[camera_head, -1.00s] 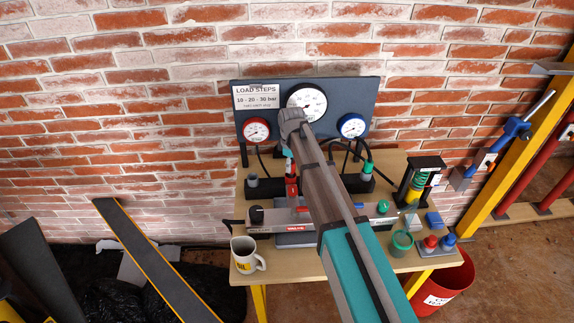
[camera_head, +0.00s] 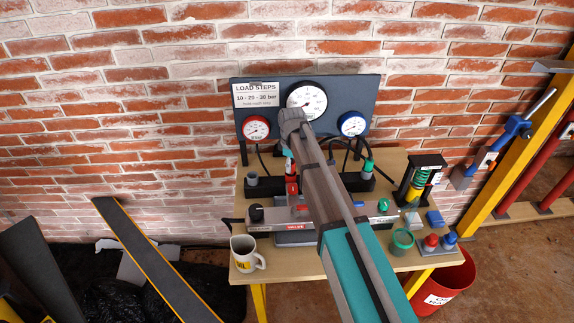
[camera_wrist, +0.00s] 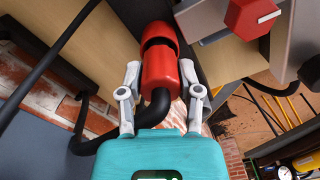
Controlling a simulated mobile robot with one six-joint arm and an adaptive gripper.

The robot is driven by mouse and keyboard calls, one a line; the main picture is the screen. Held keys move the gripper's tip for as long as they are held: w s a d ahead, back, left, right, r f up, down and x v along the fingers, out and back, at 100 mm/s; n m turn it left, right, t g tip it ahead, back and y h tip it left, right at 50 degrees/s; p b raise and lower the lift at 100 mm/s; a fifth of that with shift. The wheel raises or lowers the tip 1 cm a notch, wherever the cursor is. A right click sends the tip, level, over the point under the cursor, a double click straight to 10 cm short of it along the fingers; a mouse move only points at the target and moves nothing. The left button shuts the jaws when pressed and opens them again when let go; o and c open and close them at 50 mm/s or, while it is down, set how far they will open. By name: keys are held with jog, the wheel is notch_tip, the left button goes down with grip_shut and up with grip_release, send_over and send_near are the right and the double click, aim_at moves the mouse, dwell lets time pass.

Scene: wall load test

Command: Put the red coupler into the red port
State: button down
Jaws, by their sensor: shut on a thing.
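In the wrist view, my gripper (camera_wrist: 160,78) is shut on the red coupler (camera_wrist: 161,80), with one grey finger on each side. A black hose (camera_wrist: 150,112) bends away from the coupler's near end. A second red cylindrical piece (camera_wrist: 158,36) lies in line past a dark ring; I cannot tell whether it is the red port or part of the coupler. In the head view, the red coupler (camera_head: 292,184) stands roughly upright behind the grey valve block, left of my arm. My fingertips are mostly hidden by the arm there, and no red port shows clearly.
The grey block carries a black knob (camera_head: 256,213), a red knob (camera_head: 300,209) and a green knob (camera_head: 383,205). A green coupler (camera_head: 367,168) stands behind on the right. A gauge panel (camera_head: 270,125) rises at the back. A mug (camera_head: 246,254) stands front left.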

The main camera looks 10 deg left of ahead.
jog(key=shift+f+b, duration=0.35)
jog(key=shift+f, duration=0.1)
dwell(0.8)
jog(key=shift+c, duration=1)
grip_release()
jog(key=shift+o, duration=1)
jog(key=shift+w, duration=0.1)
jog(key=shift+r, duration=0.1)
jog(key=shift+r+p, duration=3.95)
jog(key=shift+p, duration=0.1)
